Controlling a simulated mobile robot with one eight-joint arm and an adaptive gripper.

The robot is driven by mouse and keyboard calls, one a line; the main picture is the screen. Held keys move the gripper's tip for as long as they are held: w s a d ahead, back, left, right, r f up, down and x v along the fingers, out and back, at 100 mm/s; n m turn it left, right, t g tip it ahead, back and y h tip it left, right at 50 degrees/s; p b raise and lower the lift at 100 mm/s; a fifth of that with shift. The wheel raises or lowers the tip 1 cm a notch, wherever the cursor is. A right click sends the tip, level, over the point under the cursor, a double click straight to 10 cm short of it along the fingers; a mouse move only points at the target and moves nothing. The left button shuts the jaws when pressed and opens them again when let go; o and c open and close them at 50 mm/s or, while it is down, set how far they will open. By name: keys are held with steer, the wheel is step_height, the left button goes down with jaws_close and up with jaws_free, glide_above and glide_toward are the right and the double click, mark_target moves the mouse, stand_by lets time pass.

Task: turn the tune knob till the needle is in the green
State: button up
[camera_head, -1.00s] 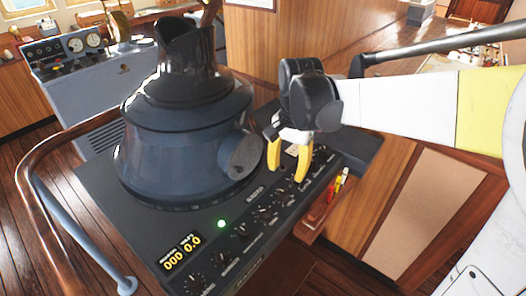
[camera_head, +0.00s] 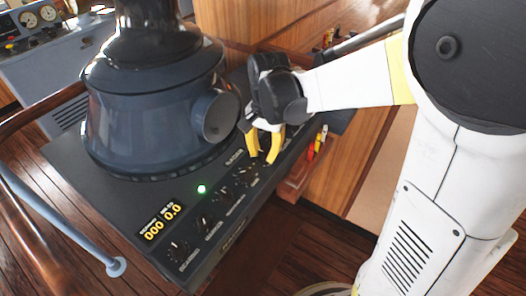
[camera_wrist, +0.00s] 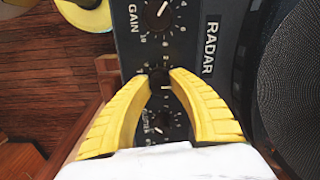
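The radar console (camera_head: 75,165) has a sloping dark panel with a row of black knobs (camera_head: 204,222) along its front edge. My gripper (camera_head: 262,146) has yellow fingers pointing down at the far part of this row. In the wrist view, the gripper (camera_wrist: 160,76) is open, its fingertips on either side of one small black knob (camera_wrist: 160,82). I cannot tell whether they touch it. The GAIN knob (camera_wrist: 158,13) is above it and another knob (camera_wrist: 160,121) is below, between the fingers. I cannot read a TUNE label or make out a needle with a green zone.
A dark blue radar hood (camera_head: 155,110) with a round side port (camera_head: 215,115) stands close left of my gripper. A green lamp (camera_head: 201,188) and a yellow display (camera_head: 160,221) reading zeros are lit. A handrail (camera_head: 60,225) runs at left.

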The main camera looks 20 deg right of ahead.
jaws_close()
steer(key=shift+n, duration=0.4)
steer(key=n+p, duration=0.1)
steer(key=n, duration=0.3)
steer(key=shift+n, duration=0.3)
steer(key=n, duration=0.5)
steer(key=shift+p, duration=0.35)
steer(key=shift+g, duration=0.3)
steer(key=o, duration=0.7)
jaws_free()
